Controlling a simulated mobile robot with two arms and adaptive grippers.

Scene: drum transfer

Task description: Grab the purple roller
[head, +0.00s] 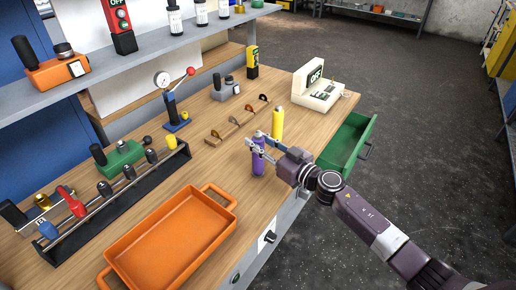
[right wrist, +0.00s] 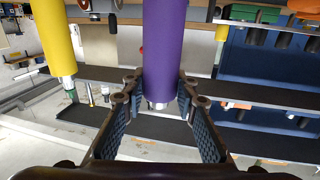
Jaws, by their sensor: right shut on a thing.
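The purple roller (head: 258,158) stands upright near the right edge of the wooden workbench in the head view. My right gripper (head: 257,147) comes in from the right and is shut on it, with fingers on both sides. In the right wrist view the purple roller (right wrist: 164,50) runs down between the two fingertips of my right gripper (right wrist: 160,100). Whether its base touches the bench is hard to tell. My left gripper is not in view.
A yellow roller (head: 277,123) stands just behind the purple one and shows at left in the wrist view (right wrist: 53,35). An orange tray (head: 222,190) lies in front. A green drawer (head: 360,135) is open at the right. A tool rack (head: 110,200) is at left.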

